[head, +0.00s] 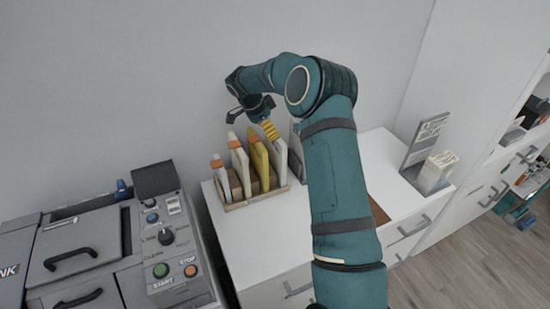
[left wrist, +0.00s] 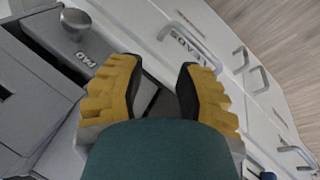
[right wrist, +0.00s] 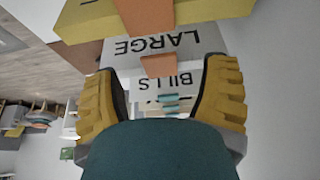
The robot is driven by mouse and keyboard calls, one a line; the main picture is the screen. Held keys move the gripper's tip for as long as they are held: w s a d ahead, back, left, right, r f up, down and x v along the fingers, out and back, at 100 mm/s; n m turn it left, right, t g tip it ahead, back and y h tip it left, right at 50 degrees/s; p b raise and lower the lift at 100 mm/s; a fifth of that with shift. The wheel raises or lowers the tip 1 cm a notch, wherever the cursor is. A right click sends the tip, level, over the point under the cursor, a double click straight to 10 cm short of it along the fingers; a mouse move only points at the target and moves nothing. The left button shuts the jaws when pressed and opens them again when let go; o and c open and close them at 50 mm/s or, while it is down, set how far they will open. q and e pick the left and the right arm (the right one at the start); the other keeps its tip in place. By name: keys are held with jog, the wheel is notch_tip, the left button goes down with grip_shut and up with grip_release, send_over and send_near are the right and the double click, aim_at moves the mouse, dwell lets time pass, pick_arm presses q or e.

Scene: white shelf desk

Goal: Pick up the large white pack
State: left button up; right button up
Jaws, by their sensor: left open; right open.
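In the head view, my right gripper (head: 254,122) is open above a row of upright packs in a wooden rack (head: 240,206). In the right wrist view, the large white pack (right wrist: 192,42) shows upside-down lettering "LARGE" and an orange tab. It lies ahead of the open fingers (right wrist: 172,95), partly covered by the yellow pack (right wrist: 90,22). My left gripper (left wrist: 160,85) shows only in the left wrist view, open and empty.
Two white packs (head: 239,163) with orange tabs stand left of the yellow one. A white item marked "BILLS" (right wrist: 165,82) lies beyond the large pack. A grey machine (head: 80,250) stands at left; a grey holder (head: 425,143) is at right. The wall is close behind.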

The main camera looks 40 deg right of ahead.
jog(key=shift+x, duration=1.05)
jog(key=c, duration=1.2)
jog(key=shift+r, duration=0.15)
